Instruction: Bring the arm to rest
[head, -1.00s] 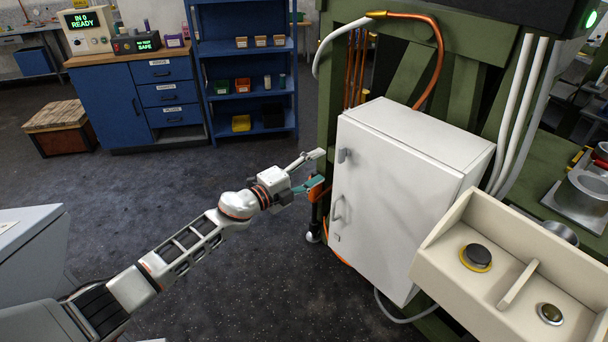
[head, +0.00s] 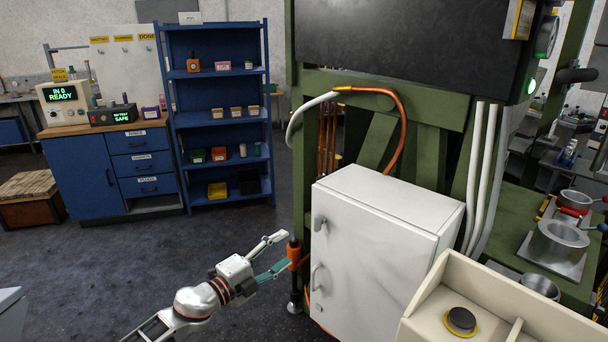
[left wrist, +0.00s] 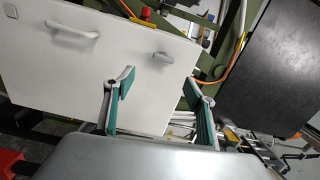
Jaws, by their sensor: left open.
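My left gripper (head: 286,250) is open and empty, just left of the white cabinet (head: 362,262) in the head view. Its arm reaches in from the lower left, above the floor. The cabinet door is shut, with a small latch above a bar handle. In the left wrist view, the two teal-lined fingers (left wrist: 160,85) stand apart in front of the white door (left wrist: 75,75), with nothing between them. My right gripper is in neither view.
The green machine frame (head: 303,150) with pipes stands behind the cabinet. A cream button box (head: 500,310) is at the lower right. A blue shelf (head: 218,130) and blue bench (head: 85,180) stand at the back. Open floor (head: 90,280) lies left of my arm.

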